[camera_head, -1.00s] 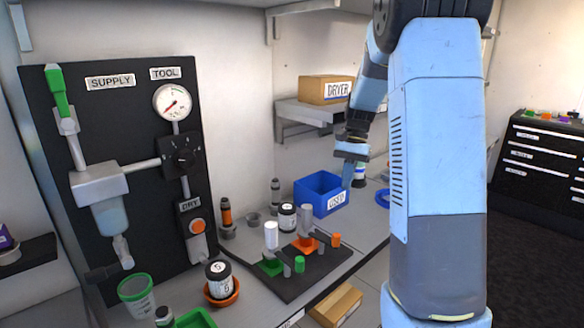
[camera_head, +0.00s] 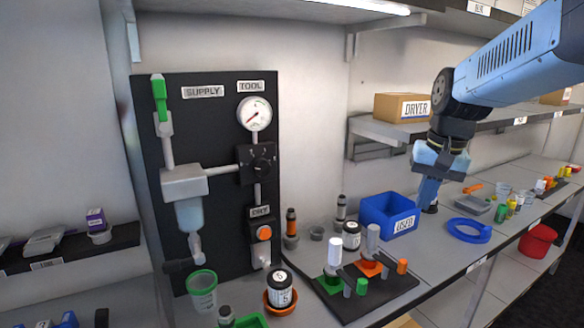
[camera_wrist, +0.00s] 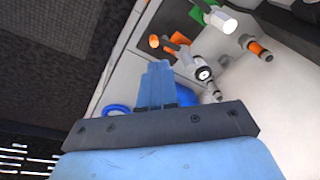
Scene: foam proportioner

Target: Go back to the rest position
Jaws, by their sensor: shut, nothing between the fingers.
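My gripper (camera_head: 430,196) is shut and empty, with its fingers pointing down. In the head view it hangs just right of the blue bin labelled USED (camera_head: 378,222), and its tip overlaps the bench behind it. I cannot tell how high the tip is above the bench. In the wrist view the closed blue fingers (camera_wrist: 155,84) show side by side with nothing between them. The blue bin shows partly behind the fingers in the wrist view (camera_wrist: 186,96).
A blue ring (camera_head: 468,231) lies on the bench right of the bin. A DRYER box (camera_head: 402,107) sits on a shelf near my arm. The supply panel (camera_head: 222,140) is at left.

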